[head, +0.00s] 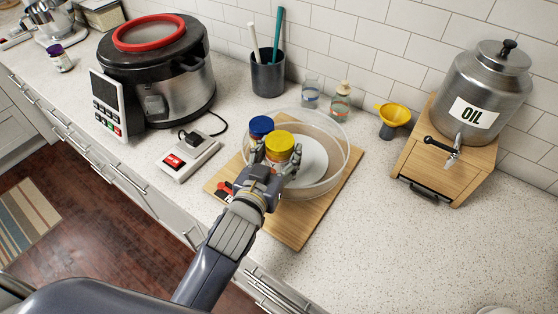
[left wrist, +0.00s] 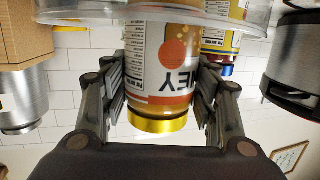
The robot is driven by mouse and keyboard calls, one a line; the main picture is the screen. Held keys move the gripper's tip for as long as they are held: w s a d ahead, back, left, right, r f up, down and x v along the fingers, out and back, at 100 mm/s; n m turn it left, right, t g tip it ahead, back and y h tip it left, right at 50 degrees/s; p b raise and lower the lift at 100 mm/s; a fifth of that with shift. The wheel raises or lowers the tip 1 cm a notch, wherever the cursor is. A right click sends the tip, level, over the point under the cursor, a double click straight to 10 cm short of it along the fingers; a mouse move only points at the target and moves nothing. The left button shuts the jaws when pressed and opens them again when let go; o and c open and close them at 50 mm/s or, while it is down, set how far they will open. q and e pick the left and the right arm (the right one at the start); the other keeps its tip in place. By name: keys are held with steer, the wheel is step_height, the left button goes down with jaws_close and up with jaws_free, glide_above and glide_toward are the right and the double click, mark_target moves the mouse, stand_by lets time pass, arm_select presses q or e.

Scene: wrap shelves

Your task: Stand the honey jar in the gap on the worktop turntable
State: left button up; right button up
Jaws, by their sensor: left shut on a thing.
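The honey jar (head: 279,145) has a yellow lid and is upright in the head view. My left gripper (head: 275,162) is shut around its sides. In the left wrist view, which is upside down, the jar's label (left wrist: 172,60) shows between the two fingers (left wrist: 161,85). The turntable (head: 332,186) is a round tray with a clear rim and a white centre. The jar is over its near-left part, its lower end behind the clear rim (left wrist: 90,14); I cannot tell whether it touches the tray floor. A blue-lidded jar (head: 261,126) stands just behind-left of it.
The turntable sits on a wooden board (head: 294,229). A cooker (head: 186,83) and a switch box (head: 187,158) are left. An oil dispenser (head: 483,92) is right. The front-right worktop is clear.

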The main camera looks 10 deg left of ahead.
mark_target(275, 170)
arm_select(q)
step_height(275, 170, down, 3)
steer(key=shift+r, duration=0.15)
steer(key=o, duration=1.3)
steer(key=shift+f, duration=0.25)
steer(key=shift+o, duration=1.2)
arm_select(e)
steer(key=shift+w+d, duration=0.15)
steer(key=shift+w, duration=0.65)
steer(key=shift+w, duration=0.1)
arm_select(q)
steer(key=shift+s+r, duration=0.1)
steer(key=shift+r, duration=0.1)
steer(key=p+v, duration=0.1)
steer(key=v, duration=1)
steer(key=shift+s+p, duration=0.4)
arm_select(e)
steer(key=shift+w+r, duration=0.2)
steer(key=shift+r, duration=0.3)
steer(key=shift+w+r, duration=0.15)
steer(key=shift+r, duration=0.35)
